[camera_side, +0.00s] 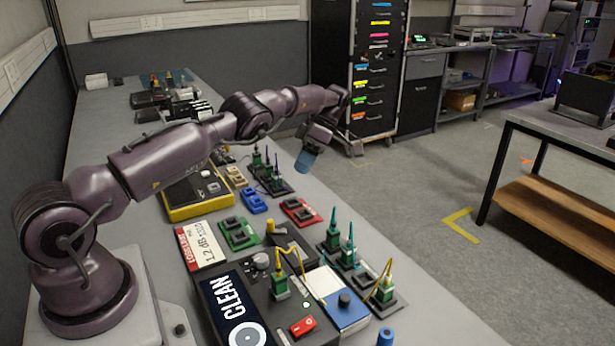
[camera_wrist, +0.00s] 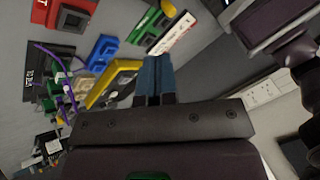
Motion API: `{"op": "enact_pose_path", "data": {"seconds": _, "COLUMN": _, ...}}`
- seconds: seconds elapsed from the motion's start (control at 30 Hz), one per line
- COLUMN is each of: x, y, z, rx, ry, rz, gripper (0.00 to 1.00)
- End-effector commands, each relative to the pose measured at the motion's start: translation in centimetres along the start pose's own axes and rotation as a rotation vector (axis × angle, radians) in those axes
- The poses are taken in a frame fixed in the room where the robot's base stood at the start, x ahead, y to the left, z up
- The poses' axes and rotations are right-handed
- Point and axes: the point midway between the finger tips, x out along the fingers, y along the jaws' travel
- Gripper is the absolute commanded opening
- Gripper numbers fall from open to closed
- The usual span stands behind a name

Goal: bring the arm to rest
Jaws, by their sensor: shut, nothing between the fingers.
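My gripper (camera_side: 306,161) hangs in the air at the end of my outstretched arm, above the right edge of the bench in the side view. Its blue fingers are together with nothing between them, and they also show in the wrist view (camera_wrist: 155,80). The gripper is apart from everything on the bench below it. My arm reaches over the bench from its base at the lower left of the side view.
The bench holds a yellow-edged box (camera_side: 197,196), a red block (camera_side: 300,210), a green block (camera_side: 238,233), a "CLEAN" unit (camera_side: 240,310) and several green connectors with cables (camera_side: 345,250). A drawer cabinet (camera_side: 374,75) stands behind. Open floor (camera_side: 420,170) lies right of the bench.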

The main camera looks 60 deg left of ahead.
Motion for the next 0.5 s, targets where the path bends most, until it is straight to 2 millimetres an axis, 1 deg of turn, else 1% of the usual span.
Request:
{"op": "enact_pose_path", "data": {"seconds": 0.07, "x": 0.0, "y": 0.1, "z": 0.1, "rx": 0.047, "ry": -0.004, "rz": 0.008, "gripper": 0.0}}
{"op": "enact_pose_path", "data": {"seconds": 0.17, "x": 0.2, "y": 0.9, "z": 0.3, "rx": 0.17, "ry": -0.013, "rz": 0.046, "gripper": 0.0}}
{"op": "enact_pose_path", "data": {"seconds": 0.27, "x": 2.2, "y": 2.0, "z": 0.2, "rx": 0.33, "ry": -0.007, "rz": 0.049, "gripper": 0.0}}
{"op": "enact_pose_path", "data": {"seconds": 0.33, "x": 2.9, "y": 2.3, "z": -0.2, "rx": 0.454, "ry": -0.016, "rz": 0.061, "gripper": 0.0}}
{"op": "enact_pose_path", "data": {"seconds": 0.43, "x": 2.5, "y": 1.8, "z": -1.1, "rx": 0.637, "ry": -0.037, "rz": 0.103, "gripper": 0.0}}
{"op": "enact_pose_path", "data": {"seconds": 0.5, "x": 1.7, "y": 0.9, "z": -1.7, "rx": 0.766, "ry": -0.052, "rz": 0.144, "gripper": 0.0}}
